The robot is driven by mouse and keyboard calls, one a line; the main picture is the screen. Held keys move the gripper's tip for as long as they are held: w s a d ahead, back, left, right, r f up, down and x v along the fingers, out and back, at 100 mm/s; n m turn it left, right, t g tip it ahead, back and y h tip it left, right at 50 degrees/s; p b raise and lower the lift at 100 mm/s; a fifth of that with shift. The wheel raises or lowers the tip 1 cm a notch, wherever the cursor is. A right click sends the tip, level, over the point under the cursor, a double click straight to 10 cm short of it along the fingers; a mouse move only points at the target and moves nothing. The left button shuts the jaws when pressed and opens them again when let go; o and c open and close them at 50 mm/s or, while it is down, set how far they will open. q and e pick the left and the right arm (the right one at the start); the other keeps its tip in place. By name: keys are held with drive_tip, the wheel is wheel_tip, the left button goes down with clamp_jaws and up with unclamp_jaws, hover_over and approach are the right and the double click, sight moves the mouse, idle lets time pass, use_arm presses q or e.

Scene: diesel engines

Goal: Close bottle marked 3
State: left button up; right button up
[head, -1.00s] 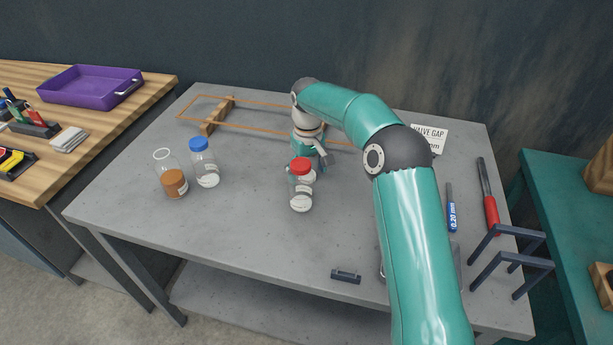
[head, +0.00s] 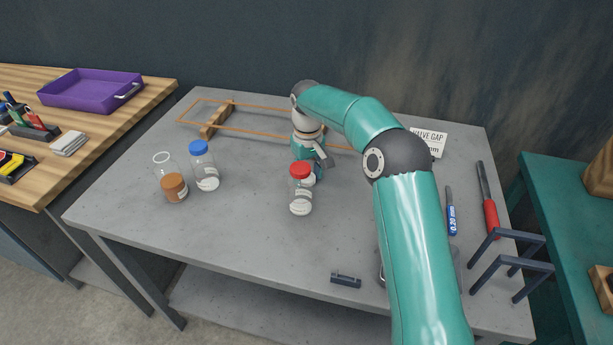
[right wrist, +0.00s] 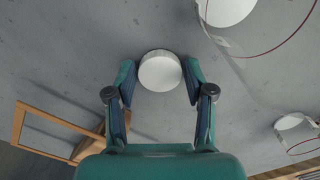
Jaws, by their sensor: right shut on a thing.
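A bottle with a red cap (head: 300,169) stands upright mid-table. A bottle with a blue cap (head: 200,147) stands at the left. Beside it a clear glass bottle (head: 161,162) has no cap on its mouth and shows orange-brown low in it or in front of it. I cannot read which bottle is marked 3. My right gripper (head: 319,162) is low over the table just behind the red-capped bottle. In the right wrist view its fingers are shut on a white round piece (right wrist: 160,71); the red-capped bottle partly hides this area. My left gripper is not in view.
A wooden frame (head: 214,121) lies at the back of the table. A small dark block (head: 345,280) is near the front edge. A feeler tool (head: 451,217), a red-handled tool (head: 490,215) and a dark rack (head: 496,262) are at the right. The table's front left is clear.

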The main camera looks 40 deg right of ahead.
use_arm(q)
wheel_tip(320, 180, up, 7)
drive_tip(key=p, duration=0.6)
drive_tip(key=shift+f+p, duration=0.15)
drive_tip(key=shift+p, duration=0.15)
use_arm(e)
wheel_tip(320, 180, up, 20)
drive_tip(key=shift+f, duration=0.15)
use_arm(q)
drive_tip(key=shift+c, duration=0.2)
use_arm(e)
drive_tip(key=shift+f, duration=0.1)
drive_tip(key=shift+n, duration=0.4)
drive_tip(key=s+a+f, duration=0.1)
drive_tip(key=a+f, duration=0.4)
drive_tip(key=s+a+f, duration=0.2)
drive_tip(key=a+f, duration=0.4)
drive_tip(key=s+a+f, duration=0.2)
drive_tip(key=a+f, duration=0.3)
drive_tip(key=shift+a+f, duration=0.35)
drive_tip(key=shift+a, duration=0.05)
